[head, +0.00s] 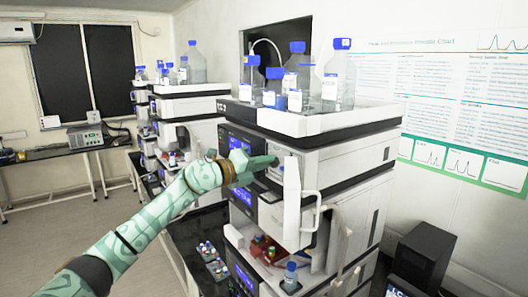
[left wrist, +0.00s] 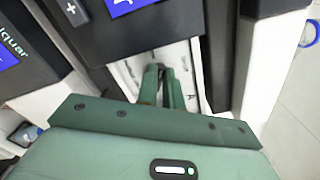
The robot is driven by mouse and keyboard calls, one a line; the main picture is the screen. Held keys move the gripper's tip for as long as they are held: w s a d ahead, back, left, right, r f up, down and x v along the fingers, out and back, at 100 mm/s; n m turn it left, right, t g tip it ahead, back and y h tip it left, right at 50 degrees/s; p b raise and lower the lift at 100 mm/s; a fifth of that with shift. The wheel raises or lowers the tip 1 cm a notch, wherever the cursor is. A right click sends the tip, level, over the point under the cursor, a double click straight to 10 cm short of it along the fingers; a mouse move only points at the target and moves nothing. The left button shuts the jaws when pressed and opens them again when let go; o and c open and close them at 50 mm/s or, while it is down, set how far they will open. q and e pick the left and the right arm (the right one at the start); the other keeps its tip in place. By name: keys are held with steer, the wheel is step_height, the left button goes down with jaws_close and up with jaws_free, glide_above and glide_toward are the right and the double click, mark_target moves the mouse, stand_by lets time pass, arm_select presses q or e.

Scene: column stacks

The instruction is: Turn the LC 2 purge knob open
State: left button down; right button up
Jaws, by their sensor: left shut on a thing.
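My left gripper (head: 272,162) reaches in from the left to the front of the nearest instrument stack (head: 350,160). In the left wrist view its two green fingers (left wrist: 164,72) are close together at a white recessed panel (left wrist: 190,68) with small dark markings. The fingers are shut on a small dark part, taken to be the purge knob; the fingertips hide most of it, so its turn angle cannot be read. A white door with a handle (head: 308,207) stands open just right of and below the gripper. My right gripper is not in view.
Blue-capped bottles (head: 338,75) stand in the tray on top of the stack. More stacks (head: 185,105) stand behind to the left. Small vials (head: 207,250) and a blue-capped bottle (head: 290,278) are low down. A black box (head: 425,255) is at right.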

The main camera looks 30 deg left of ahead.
arm_select(q)
steer(key=shift+a+f+n+p, duration=0.15)
steer(key=shift+n+p, duration=0.4)
steer(key=shift+n, duration=2.35)
steer(key=c, duration=1.5)
jaws_free()
steer(key=shift+c, duration=0.2)
steer(key=shift+a+f, duration=0.1)
